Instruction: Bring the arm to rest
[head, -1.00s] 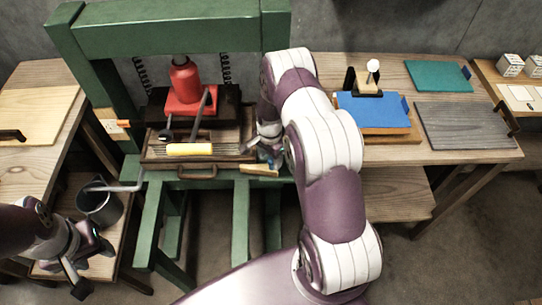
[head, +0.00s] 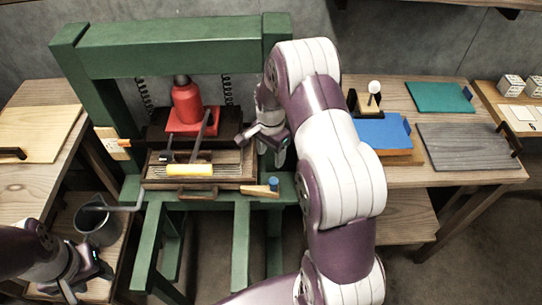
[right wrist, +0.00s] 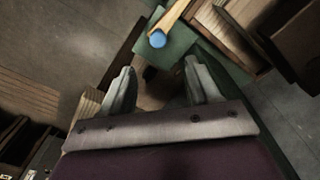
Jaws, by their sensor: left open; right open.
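My right arm reaches up through the middle of the head view, and its right gripper (head: 262,148) hangs open and empty above the right end of the press bed. In the right wrist view its two fingers (right wrist: 160,80) are apart with nothing between them. A wooden-handled tool with a blue end (head: 262,191) lies on the front ledge below that gripper; its blue end (right wrist: 158,40) shows beyond the fingertips in the wrist view. My left gripper (head: 85,283) is open at the lower left, near a grey metal pot (head: 98,225).
The green press frame (head: 175,50) stands close behind and left of the right gripper. It holds a red jack (head: 187,105) and a wooden tray with a yellow roller (head: 190,169). On the right table are a blue block (head: 384,132), a teal board (head: 440,97) and a grey board (head: 465,145).

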